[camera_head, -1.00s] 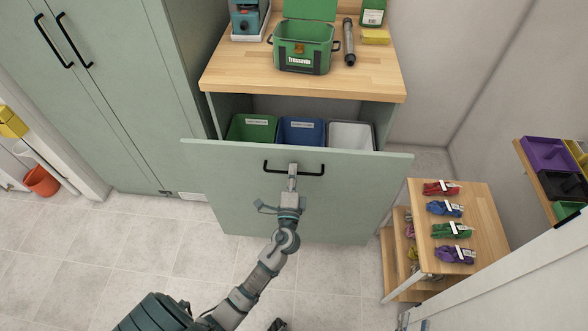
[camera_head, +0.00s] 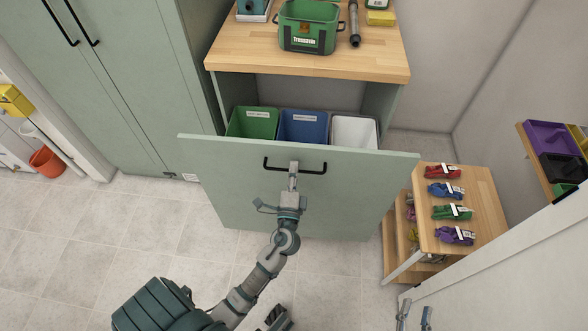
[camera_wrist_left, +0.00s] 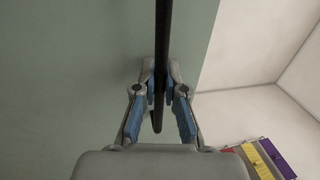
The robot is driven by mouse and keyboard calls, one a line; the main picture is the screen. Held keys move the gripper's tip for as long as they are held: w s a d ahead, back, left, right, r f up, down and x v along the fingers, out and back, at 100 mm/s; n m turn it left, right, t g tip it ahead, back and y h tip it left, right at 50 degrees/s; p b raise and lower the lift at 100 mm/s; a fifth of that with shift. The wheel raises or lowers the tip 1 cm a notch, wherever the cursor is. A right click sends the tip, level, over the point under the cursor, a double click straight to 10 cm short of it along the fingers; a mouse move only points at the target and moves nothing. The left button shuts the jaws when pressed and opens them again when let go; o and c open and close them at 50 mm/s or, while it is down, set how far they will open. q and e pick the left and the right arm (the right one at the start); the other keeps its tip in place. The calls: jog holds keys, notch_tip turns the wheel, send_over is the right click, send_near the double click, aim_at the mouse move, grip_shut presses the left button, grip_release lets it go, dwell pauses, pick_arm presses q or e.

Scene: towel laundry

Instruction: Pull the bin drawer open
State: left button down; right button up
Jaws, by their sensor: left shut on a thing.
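The bin drawer (camera_head: 240,190) has a pale green front with a black bar handle (camera_head: 315,172). It stands pulled out from under the wooden counter. A green bin (camera_head: 252,123), a blue bin (camera_head: 303,127) and a white bin (camera_head: 354,132) show inside it. My left gripper (camera_head: 294,167) is shut on the middle of the handle. In the left wrist view the black handle (camera_wrist_left: 162,50) runs between the blue-padded fingers (camera_wrist_left: 160,95). My right gripper (camera_head: 415,316) shows only its fingertips at the bottom edge, spread apart with nothing between them.
A wooden step unit (camera_head: 475,190) with several coloured bundles stands right of the drawer, close to its front's right edge. A green box (camera_head: 308,28) sits on the counter (camera_head: 300,62). Green cabinets (camera_head: 120,90) stand left. The tiled floor (camera_head: 90,240) at left is clear.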

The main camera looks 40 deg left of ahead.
pick_arm(q)
jog(key=shift+f, duration=0.35)
jog(key=c, duration=1.4)
grip_release()
jog(key=shift+o, duration=0.9)
jog(key=shift+w, duration=0.1)
jog(key=shift+r, duration=0.1)
jog(key=shift+s+d, duration=0.1)
jog(key=shift+s, duration=0.2)
jog(key=v, duration=1.1)
jog(key=shift+s+d, duration=0.1)
jog(key=shift+s, duration=0.05)
